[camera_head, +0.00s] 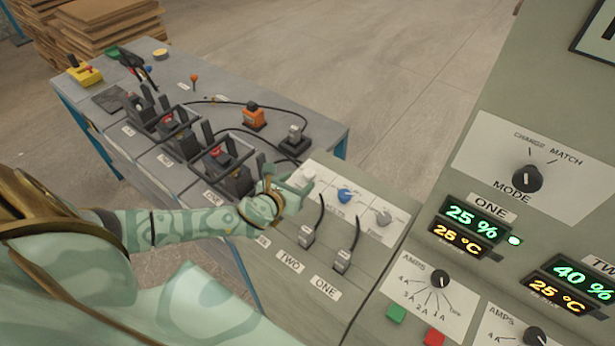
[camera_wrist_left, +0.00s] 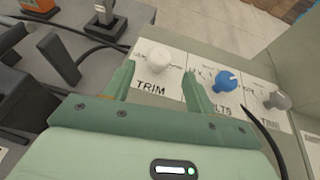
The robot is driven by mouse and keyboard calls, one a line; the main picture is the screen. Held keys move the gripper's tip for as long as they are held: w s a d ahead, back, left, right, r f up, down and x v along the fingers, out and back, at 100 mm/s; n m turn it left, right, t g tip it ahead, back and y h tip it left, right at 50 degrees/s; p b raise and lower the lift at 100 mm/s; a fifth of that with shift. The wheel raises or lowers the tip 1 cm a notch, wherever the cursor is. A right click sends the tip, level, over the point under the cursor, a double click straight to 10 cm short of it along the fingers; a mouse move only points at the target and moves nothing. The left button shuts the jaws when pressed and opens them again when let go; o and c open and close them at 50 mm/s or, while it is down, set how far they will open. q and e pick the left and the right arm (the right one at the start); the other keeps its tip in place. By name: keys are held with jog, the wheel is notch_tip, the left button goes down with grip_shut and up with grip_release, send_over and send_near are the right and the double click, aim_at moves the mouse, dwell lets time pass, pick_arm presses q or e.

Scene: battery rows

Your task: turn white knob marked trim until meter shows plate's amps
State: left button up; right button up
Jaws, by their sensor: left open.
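The white knob (camera_wrist_left: 159,55) sits on a white panel above the word TRIM in the left wrist view. In the head view the white knob (camera_head: 308,174) shows just beyond my left gripper (camera_head: 289,180). My left gripper (camera_wrist_left: 160,82) is open, with one finger to each side of the knob's near side. The knob stands just beyond the fingertips; I cannot tell whether they touch it. My right gripper is not in view.
A blue knob (camera_head: 345,195) and a grey knob (camera_head: 383,217) stand to the right on the same panel. Black cables plug in below (camera_head: 307,236). A bench (camera_head: 190,60) with batteries lies left; a cabinet (camera_head: 470,85) with displays and dials rises right.

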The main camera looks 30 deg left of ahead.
aim_at(308, 174)
pick_arm(q)
jog(key=b+x, duration=0.1)
jog(key=x, duration=0.5)
jog(key=c, duration=1)
jog(key=shift+o, duration=0.2)
jog(key=shift+b, duration=0.3)
